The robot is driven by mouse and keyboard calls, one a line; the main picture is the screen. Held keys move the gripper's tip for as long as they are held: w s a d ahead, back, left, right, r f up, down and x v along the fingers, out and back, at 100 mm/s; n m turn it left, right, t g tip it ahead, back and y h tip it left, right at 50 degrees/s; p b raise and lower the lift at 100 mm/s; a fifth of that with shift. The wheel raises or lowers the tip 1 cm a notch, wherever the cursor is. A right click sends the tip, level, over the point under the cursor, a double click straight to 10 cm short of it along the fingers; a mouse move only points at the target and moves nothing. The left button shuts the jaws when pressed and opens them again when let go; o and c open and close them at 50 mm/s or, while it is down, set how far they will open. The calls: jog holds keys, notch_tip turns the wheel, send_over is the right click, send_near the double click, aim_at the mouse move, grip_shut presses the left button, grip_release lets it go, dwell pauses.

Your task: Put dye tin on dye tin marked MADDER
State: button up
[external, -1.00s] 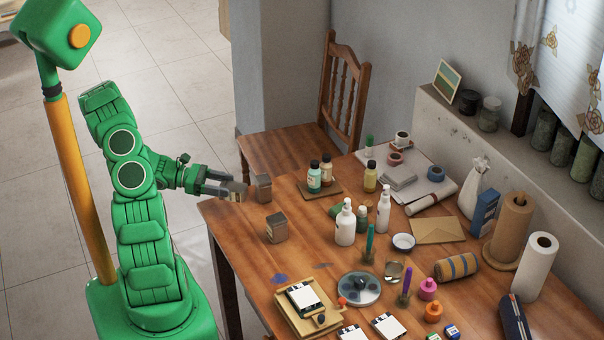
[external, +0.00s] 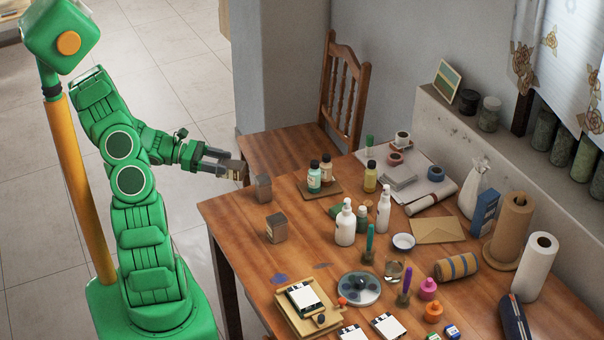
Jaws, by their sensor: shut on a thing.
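My gripper (external: 230,167) is shut on a small grey-brown dye tin (external: 238,172), held in the air by the table's left edge. One dark metal dye tin (external: 263,188) stands upright on the table just right of and below the held tin in the picture. Another similar dye tin (external: 276,229) stands upright nearer the front. The held tin is apart from both. I cannot read the labels, so I cannot tell which tin is marked MADDER.
The wooden table (external: 235,222) is bare around the two standing tins. A small board with bottles (external: 314,177) lies to their right, and white bottles (external: 345,224) stand farther right. A wooden chair (external: 343,90) is behind. A tray (external: 290,312) lies at the front.

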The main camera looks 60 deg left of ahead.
jog(key=shift+g+y, duration=0.3)
jog(key=shift+g, duration=0.1)
notch_tip(320, 180, up, 10)
jog(key=shift+d, duration=0.15)
jog(key=w+d+f+m+g+h, duration=0.2)
jog(key=w+d+m+g, duration=0.1)
jog(key=d+m+g, duration=0.3)
jog(key=m+g+y, duration=0.5)
jog(key=m+y, duration=0.4)
jog(key=m, duration=1.4)
send_over(270, 220)
notch_tip(270, 220, down, 4)
jog(key=r, duration=0.1)
jog(key=shift+w+f, duration=0.1)
jog(key=shift+f, duration=4.05)
